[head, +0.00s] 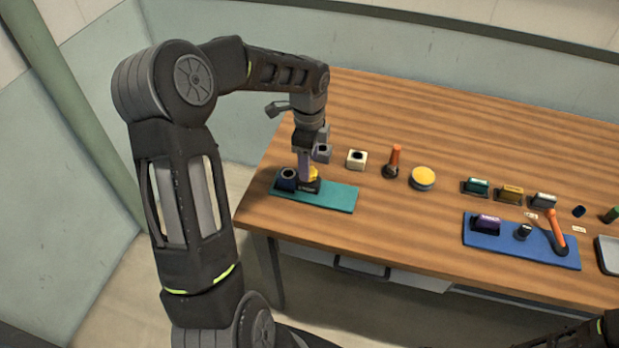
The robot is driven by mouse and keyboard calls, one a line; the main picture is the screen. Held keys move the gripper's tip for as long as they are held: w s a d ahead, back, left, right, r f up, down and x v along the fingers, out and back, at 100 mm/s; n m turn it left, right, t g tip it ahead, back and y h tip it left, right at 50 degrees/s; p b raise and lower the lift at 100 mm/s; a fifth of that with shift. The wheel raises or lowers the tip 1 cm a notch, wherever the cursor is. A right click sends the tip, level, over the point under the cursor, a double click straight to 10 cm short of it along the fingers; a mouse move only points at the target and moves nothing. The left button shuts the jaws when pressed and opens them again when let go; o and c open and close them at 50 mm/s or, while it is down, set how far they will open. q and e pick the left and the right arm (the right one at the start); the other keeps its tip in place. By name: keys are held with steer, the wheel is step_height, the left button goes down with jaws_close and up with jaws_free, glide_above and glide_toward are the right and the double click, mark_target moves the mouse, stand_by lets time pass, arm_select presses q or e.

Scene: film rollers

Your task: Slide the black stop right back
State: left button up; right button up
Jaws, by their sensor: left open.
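A small black device (309,187) with a pale label stands on a teal mat (342,197) at the table's left end. A yellow part (313,173) sits on it. I cannot make out the black stop as a separate piece at this size. My left gripper (313,165) points down just above the black device, open, one finger close to the yellow part. Whether it touches is too small to tell. The gripper hides part of the device. My right gripper is out of view; only dark arm parts show at the bottom right corner.
A dark blue block with a hole (287,179) is left of the device. A cream block (357,159), an orange-handled tool (394,160) and a yellow-topped round tin (423,178) stand to the right. A blue mat (549,256) holds several items. The table's back is clear.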

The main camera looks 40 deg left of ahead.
mark_target(309, 183)
arm_select(q)
step_height(309, 183, down, 7)
steer(key=shift+f+p, duration=0.2)
steer(key=shift+p, duration=0.4)
steer(key=shift+c, duration=0.5)
jaws_close()
